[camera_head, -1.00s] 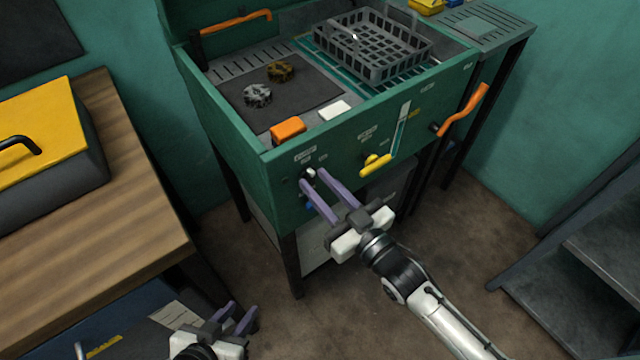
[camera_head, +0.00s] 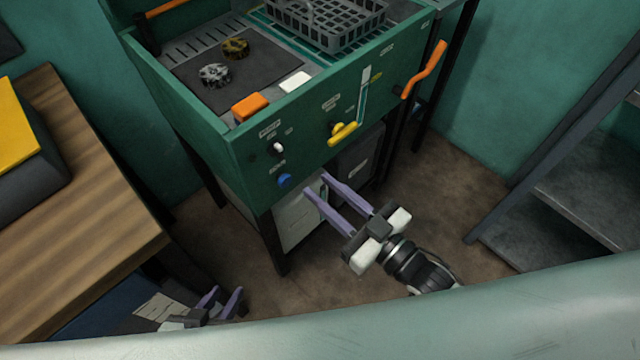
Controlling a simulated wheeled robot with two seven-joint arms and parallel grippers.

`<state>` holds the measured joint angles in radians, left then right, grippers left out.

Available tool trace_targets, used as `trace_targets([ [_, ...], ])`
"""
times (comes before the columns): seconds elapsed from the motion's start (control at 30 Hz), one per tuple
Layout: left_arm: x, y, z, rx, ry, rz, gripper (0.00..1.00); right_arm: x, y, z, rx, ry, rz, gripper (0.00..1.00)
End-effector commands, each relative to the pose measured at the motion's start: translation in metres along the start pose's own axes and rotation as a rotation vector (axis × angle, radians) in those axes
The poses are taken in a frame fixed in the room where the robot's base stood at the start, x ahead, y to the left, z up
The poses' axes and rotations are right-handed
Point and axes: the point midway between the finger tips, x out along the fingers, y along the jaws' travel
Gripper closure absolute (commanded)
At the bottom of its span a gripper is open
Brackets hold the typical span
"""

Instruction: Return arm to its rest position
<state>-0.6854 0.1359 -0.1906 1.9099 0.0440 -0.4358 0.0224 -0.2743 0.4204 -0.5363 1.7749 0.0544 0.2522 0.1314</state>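My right gripper (camera_head: 314,182) has two purple fingers spread apart with nothing between them. It is in front of the green machine (camera_head: 215,150), lower than the white knob (camera_head: 278,149) and to the right of the blue knob (camera_head: 285,180), apart from both. My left gripper (camera_head: 224,292) is at the bottom left, beside the wooden table. Its two purple fingertips are apart and nothing shows between them. The rest of my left arm, and part of my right arm, are hidden behind a pale curved part across the bottom.
On the machine are two gears (camera_head: 215,75), an orange block (camera_head: 250,107), a white block (camera_head: 295,82) and a grey basket (camera_head: 345,28). A yellow lever (camera_head: 343,133) and an orange handle (camera_head: 424,70) stick out. A wooden table (camera_head: 85,220) stands left, dark shelves (camera_head: 590,200) right.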

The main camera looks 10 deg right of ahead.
Motion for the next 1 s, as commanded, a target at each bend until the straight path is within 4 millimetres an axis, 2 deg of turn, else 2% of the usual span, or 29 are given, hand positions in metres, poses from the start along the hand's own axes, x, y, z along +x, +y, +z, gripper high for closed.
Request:
trace_targets([
  [0.4,0.000,0.000,0.001,0.000,-0.002,0.000,0.69,0.000,0.000,0.001,0.001,-0.002,0.001,0.73],
  [0.47,0.000,0.000,0.001,0.000,-0.002,0.000,0.69,-0.002,0.001,0.005,0.007,-0.019,0.012,0.73],
  [0.53,0.000,0.000,0.001,0.000,-0.002,0.000,0.69,-0.009,0.003,0.020,0.029,-0.079,0.052,0.73],
  [0.67,0.000,0.000,0.001,0.000,-0.002,0.000,0.69,-0.046,0.012,0.075,0.106,-0.310,0.181,0.73],
  [0.7,0.000,0.000,0.001,0.000,-0.002,0.000,0.69,-0.062,0.014,0.093,0.131,-0.387,0.220,0.73],
  [0.8,0.000,0.000,0.001,0.000,-0.003,0.000,0.69,-0.103,0.015,0.130,0.186,-0.559,0.295,0.73],
  [0.9,0.000,0.000,0.001,0.000,-0.003,0.000,0.69,-0.137,0.012,0.154,0.228,-0.685,0.341,0.73],
  [1.0,0.000,0.000,0.001,0.000,-0.003,0.000,0.69,-0.157,0.009,0.166,0.250,-0.753,0.363,0.73],
])
